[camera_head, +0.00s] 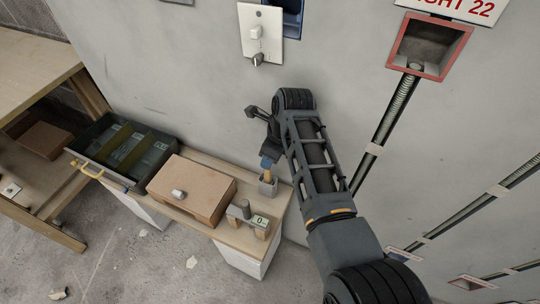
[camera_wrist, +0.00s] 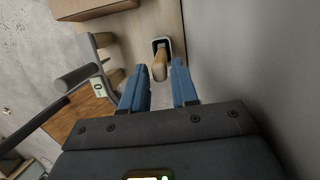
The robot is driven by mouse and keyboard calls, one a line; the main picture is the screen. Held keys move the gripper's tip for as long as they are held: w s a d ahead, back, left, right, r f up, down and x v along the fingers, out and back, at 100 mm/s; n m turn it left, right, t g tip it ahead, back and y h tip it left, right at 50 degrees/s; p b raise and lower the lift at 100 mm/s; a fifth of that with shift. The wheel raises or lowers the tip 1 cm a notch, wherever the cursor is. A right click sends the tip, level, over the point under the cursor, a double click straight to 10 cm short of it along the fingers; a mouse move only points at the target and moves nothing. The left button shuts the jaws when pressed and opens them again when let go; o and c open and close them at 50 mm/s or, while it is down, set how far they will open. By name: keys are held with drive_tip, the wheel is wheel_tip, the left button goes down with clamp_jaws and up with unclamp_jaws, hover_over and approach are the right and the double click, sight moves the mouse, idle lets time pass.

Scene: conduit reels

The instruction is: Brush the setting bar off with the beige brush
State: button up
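The beige brush (camera_head: 267,177) stands in a small grey cup (camera_head: 268,188) on the bench, with only its upper part showing. In the wrist view, the brush (camera_wrist: 159,70) rises from the cup (camera_wrist: 168,42) just ahead of and between my fingertips. My gripper (camera_head: 267,162) has blue fingers and is right above the brush. In the wrist view, my gripper (camera_wrist: 160,66) is open, with gaps beside the brush. The setting bar (camera_head: 240,212) is a grey bar on wooden supports with a "0" display, left of the cup; it also shows in the wrist view (camera_wrist: 77,77).
A brown box (camera_head: 192,188) with a light knob sits on the bench (camera_head: 228,233). A grey drawer or tray (camera_head: 122,148) with dark contents is farther left. The wall (camera_head: 165,75) stands close behind the cup, carrying a switch plate (camera_head: 260,35) and conduits.

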clamp_jaws()
drive_tip(key=shift+a+p+v, duration=0.2)
drive_tip(key=shift+p+v, duration=0.7)
drive_tip(key=shift+p, duration=0.15)
idle(0.7)
drive_tip(key=shift+w+r+p, duration=0.1)
drive_tip(key=shift+r+p, duration=2.35)
drive_tip(key=shift+r, duration=0.05)
drive_tip(key=shift+a+p+v, duration=0.25)
drive_tip(key=shift+p+v, duration=0.2)
drive_tip(key=shift+v, duration=0.65)
